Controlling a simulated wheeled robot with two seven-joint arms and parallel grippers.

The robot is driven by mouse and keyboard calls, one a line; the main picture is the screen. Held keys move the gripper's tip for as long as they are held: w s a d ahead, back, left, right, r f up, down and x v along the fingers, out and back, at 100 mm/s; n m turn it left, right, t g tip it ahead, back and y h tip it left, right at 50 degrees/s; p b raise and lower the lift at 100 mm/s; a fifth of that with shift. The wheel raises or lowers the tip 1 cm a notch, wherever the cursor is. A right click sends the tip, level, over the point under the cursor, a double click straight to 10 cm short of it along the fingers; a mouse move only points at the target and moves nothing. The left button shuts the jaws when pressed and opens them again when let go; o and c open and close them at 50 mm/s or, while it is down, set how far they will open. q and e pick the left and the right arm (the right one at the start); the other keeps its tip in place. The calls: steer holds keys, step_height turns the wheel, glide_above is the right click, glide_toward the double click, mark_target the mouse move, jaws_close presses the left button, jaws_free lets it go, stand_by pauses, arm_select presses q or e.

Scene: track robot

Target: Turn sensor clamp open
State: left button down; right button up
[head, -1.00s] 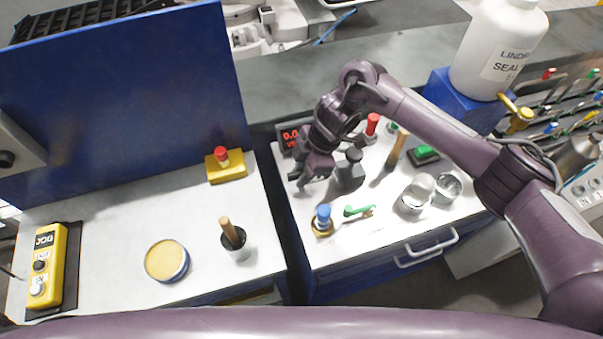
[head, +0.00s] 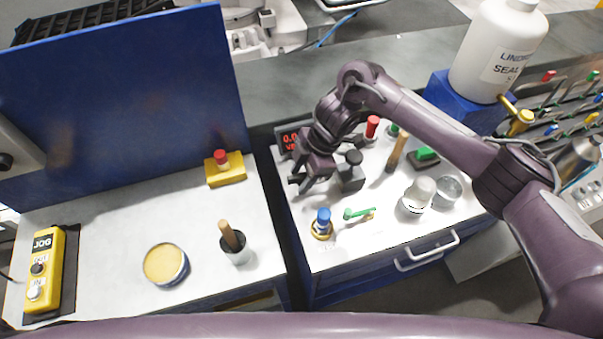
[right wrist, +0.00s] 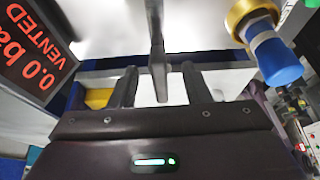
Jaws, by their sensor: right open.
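A dark grey block with a round black knob (head: 351,172) stands on the right worktop in the head view and looks like the sensor clamp, but I cannot be sure. My right gripper (head: 299,186) is just left of it, low over the worktop, with its fingers apart. In the right wrist view, a grey bar (right wrist: 157,60) shows between the two fingers of my right gripper (right wrist: 160,88), with a gap on each side. I cannot tell whether this bar is the clamp's handle. My left gripper is not in view.
A red-lit display (right wrist: 33,55) reads 0.0 and VENTED behind the gripper. A blue knob on a brass base (head: 322,222) and a green-handled lever (head: 358,213) stand in front. A red knob (head: 372,127) and a wooden handle (head: 396,155) stand behind the block.

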steer(key=v, duration=0.7)
steer(key=shift+d+r, duration=0.15)
steer(key=shift+r, duration=0.2)
